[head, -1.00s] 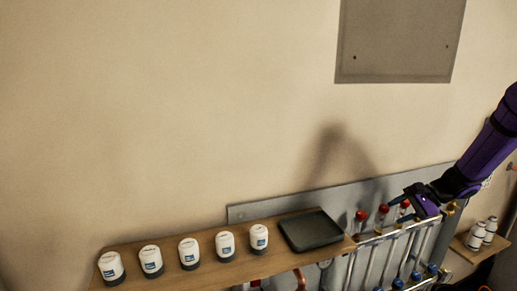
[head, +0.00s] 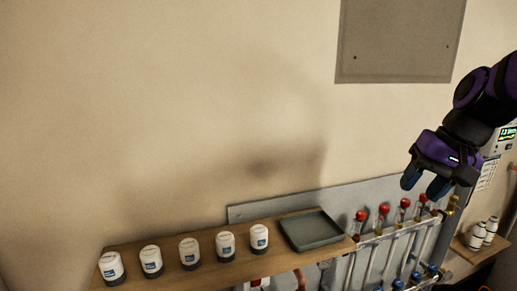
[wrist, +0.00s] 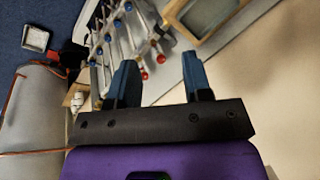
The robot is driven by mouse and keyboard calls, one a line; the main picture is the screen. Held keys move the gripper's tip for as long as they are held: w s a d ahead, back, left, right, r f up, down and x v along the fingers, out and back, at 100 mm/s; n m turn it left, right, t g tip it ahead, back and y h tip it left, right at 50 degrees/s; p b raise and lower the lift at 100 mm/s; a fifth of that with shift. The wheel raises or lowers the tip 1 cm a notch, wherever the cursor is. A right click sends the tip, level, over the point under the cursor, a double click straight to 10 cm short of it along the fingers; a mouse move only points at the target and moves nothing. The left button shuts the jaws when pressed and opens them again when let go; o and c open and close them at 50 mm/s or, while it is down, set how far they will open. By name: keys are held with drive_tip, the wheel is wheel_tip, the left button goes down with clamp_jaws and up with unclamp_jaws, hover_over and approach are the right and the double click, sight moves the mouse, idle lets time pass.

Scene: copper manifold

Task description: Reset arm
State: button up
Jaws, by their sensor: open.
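My gripper (head: 425,184) is open and empty, with its two blue fingers apart. In the head view it hangs at the right, in front of the wall and above the manifold's right part. The copper manifold (head: 392,237) has several red-capped gauges along its top and blue knobs lower down. In the wrist view my gripper (wrist: 162,80) shows its spread fingers with nothing between them, and the manifold (wrist: 122,42) lies beyond them. My purple arm comes in from the right edge in the head view.
A wooden shelf (head: 150,244) at lower left carries several white bottles (head: 190,252) and a dark tray (head: 312,231). Two white bottles (head: 482,233) stand on a small shelf at right. A grey panel (head: 398,40) hangs on the wall. The wall's left and middle are clear.

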drive_tip(key=s+r+n+t+h, duration=0.2)
drive_tip(key=s+r+n+h, duration=0.1)
drive_tip(key=s, duration=1)
drive_tip(key=shift+r+t, duration=0.15)
drive_tip(key=shift+t, duration=0.25)
